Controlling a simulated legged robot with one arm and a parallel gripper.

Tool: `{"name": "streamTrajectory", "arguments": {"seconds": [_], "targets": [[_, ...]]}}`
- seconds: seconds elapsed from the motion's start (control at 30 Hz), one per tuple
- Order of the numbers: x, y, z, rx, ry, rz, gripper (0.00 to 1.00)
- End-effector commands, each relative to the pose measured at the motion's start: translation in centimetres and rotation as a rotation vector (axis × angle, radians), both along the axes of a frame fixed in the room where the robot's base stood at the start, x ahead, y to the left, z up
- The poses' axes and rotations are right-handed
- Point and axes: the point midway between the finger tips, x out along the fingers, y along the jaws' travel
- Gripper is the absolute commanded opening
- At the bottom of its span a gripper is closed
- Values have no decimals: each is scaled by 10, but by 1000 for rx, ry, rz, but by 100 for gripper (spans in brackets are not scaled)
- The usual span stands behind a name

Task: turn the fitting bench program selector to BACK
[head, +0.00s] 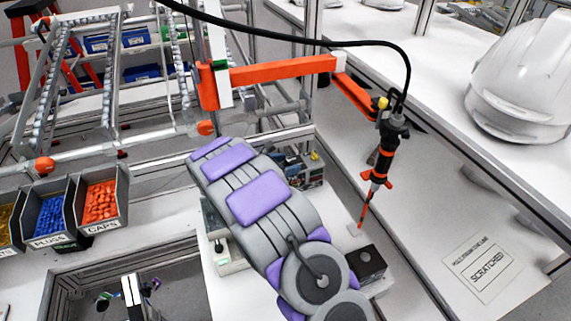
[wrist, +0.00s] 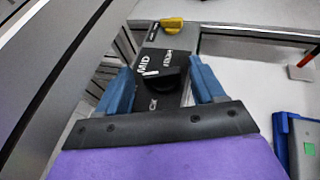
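The selector is a black knob (wrist: 172,80) on a dark panel (wrist: 158,50) with white lettering in the wrist view. One label reads MID; another near the knob's lower left is partly hidden, and a third on the right is hard to read. A small white mark at the knob's left end lies just below MID. My gripper (wrist: 161,74) is open, with blue fingers left and right of the knob and visible gaps on both sides. In the head view my arm hides my gripper and most of the bench device (head: 308,172).
A yellow knob (wrist: 172,25) sits beyond the selector. An orange boom holds a hanging screwdriver (head: 378,165) right of my arm. A black box (head: 367,263) stands by the arm's base. Bins of caps (head: 122,200) and plugs (head: 70,232) are left. A white helmet (head: 520,85) is at right.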

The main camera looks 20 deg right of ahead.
Motion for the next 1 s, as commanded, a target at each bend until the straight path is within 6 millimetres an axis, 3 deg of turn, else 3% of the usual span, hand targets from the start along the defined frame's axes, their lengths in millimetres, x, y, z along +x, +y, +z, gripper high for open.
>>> {"name": "streamTrajectory", "arguments": {"seconds": [0.07, 0.5, 1.0], "targets": [[0, 0, 0, 0, 0, 0, 60], [1, 1, 0, 0, 1, 1, 18], [-1, -1, 0, -4, 2, 88, 16]]}}
